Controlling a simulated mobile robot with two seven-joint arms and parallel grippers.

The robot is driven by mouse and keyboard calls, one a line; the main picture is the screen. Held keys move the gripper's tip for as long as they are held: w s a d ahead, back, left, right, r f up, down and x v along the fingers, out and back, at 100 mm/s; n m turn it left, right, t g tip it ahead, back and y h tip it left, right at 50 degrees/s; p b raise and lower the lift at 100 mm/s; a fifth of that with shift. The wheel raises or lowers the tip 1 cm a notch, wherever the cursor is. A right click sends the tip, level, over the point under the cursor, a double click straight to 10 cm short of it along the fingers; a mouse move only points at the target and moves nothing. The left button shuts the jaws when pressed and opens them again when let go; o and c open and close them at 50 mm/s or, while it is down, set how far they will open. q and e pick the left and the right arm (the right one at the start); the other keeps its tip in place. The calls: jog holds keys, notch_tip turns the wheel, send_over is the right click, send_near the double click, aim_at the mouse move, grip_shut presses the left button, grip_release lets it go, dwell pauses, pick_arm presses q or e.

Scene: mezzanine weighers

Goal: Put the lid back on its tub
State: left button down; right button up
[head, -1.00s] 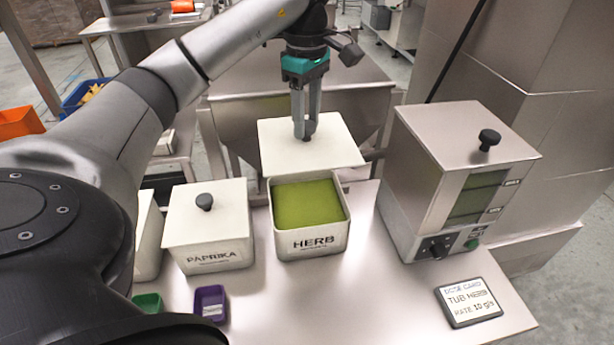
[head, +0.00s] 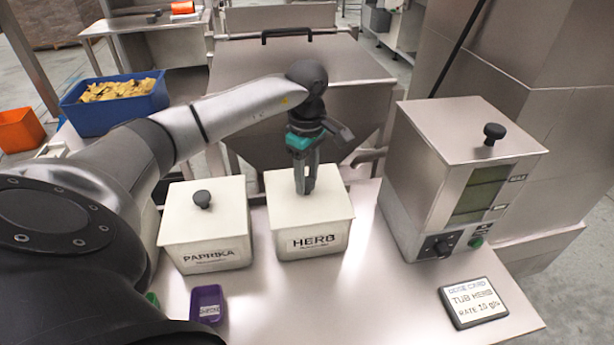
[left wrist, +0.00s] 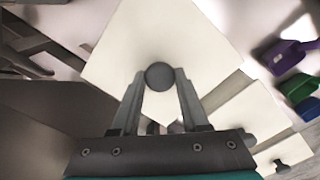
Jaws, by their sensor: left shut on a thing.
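The white square lid (head: 332,206) lies over the top of the HERB tub (head: 300,252), looking level and lined up with its rim. The green contents are hidden under it. My left gripper (head: 306,189) is above the lid, pointing down, shut on the lid's dark knob. In the left wrist view the round knob (left wrist: 160,76) shows between the fingertips, with the lid (left wrist: 165,35) spread beneath. Whether the lid is fully seated at the back edge is hidden. My right gripper is not in view.
The lidded PAPRIKA tub (head: 205,257) stands close on the left. A steel dispenser (head: 432,185) with a knob on top stands on the right. A dose card (head: 472,302) and a purple scoop (head: 207,305) lie near the front. A blue crate (head: 115,108) is at the back left.

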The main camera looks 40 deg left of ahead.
aim_at(307, 181)
pick_arm(q)
jog(key=shift+f, duration=0.1)
jog(key=shift+c, duration=2)
grip_release()
jog(key=shift+r, duration=0.45)
notch_tip(307, 181, up, 12)
jog(key=p, duration=0.1)
jog(key=shift+f, duration=0.25)
